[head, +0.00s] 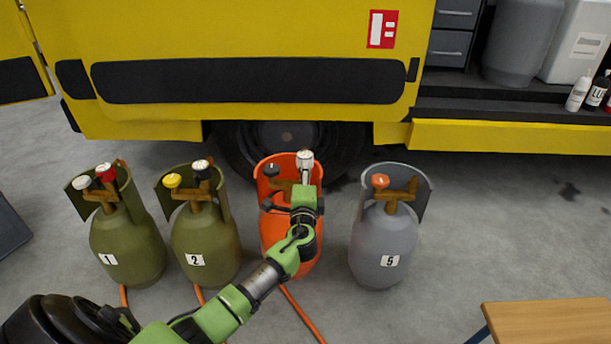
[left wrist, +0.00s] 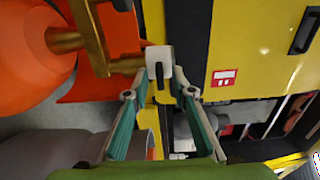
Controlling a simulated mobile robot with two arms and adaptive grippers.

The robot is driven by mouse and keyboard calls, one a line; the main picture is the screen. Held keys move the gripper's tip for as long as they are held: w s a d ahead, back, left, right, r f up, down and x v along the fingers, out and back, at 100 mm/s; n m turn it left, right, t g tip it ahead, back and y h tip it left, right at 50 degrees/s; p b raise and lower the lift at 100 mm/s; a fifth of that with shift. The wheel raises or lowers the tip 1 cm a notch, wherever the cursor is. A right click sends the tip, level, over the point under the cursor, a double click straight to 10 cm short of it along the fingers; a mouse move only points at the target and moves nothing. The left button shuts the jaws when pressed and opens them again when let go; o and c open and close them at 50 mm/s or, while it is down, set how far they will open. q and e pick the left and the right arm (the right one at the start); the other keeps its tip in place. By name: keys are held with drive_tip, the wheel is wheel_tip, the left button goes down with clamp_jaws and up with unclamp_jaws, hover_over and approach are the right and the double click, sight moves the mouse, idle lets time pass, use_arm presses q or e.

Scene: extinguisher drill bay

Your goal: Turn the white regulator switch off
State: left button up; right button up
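An orange gas cylinder (head: 272,228) stands third from the left. The white regulator switch (head: 305,158) is at its top; in the left wrist view the switch (left wrist: 160,62) is a white block with a dark mark, on a brass fitting (left wrist: 93,40). My left gripper (head: 305,180) reaches up in front of the cylinder and hides part of it. In the left wrist view its fingertips (left wrist: 160,76) lie on both sides of the switch, close against it, and look shut on it. My right gripper is not in view.
Green cylinders 1 (head: 128,250) and 2 (head: 206,240) stand to the left, and grey cylinder 5 (head: 383,240) to the right. A yellow vehicle (head: 240,40) is close behind. A wooden bench (head: 550,320) is at the front right; orange hoses (head: 300,312) lie on the floor.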

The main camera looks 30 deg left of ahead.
use_arm(q)
drive_tip(key=v, duration=1.2)
drive_tip(key=shift+s+a, duration=0.1)
